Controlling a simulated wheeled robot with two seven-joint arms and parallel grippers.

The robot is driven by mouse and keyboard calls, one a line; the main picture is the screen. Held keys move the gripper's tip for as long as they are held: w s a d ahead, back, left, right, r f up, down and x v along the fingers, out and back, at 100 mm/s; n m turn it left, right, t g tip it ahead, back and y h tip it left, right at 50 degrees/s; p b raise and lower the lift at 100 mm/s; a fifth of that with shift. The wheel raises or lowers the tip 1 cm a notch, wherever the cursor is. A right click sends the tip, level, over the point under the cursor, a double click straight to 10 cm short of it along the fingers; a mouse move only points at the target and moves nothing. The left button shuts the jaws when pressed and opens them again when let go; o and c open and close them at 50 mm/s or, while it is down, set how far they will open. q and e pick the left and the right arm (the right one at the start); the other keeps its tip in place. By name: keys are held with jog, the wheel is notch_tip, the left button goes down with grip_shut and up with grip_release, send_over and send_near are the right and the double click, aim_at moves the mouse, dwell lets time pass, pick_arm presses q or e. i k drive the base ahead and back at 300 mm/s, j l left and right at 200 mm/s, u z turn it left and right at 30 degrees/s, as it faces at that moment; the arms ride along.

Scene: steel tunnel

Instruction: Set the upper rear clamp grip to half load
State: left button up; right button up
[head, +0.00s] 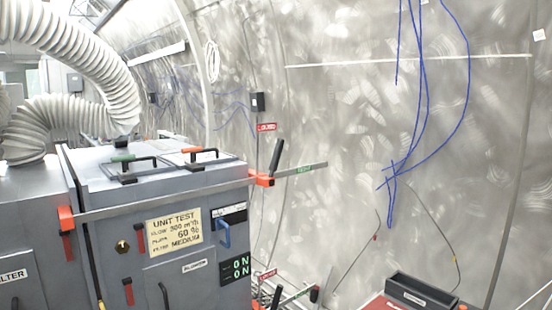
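A clamp with an orange-red base (263,180) sits at the upper right corner of the grey blower unit (195,270). Its black grip (276,155) stands nearly upright, tilted a little to the right. A red label (266,127) is above it and a green label (305,167) on a bar to its right; their small text is hard to read. A second clamp with a black grip (277,296) shows low down, partly cut off by the frame. Neither gripper is in view.
A placard (174,231) reads UNIT TEST. White ribbed hoses (115,90) arch at the upper left. Handles (205,152) stand on the unit's top. Blue cables (425,100) hang along the tunnel wall. A dark bin (422,290) is at the lower right.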

aim_at(279, 144)
jog(key=i+l, duration=0.3)
jog(key=i, duration=0.2)
jog(key=i+l, duration=0.3)
jog(key=i, duration=0.25)
jog(key=u, duration=1.3)
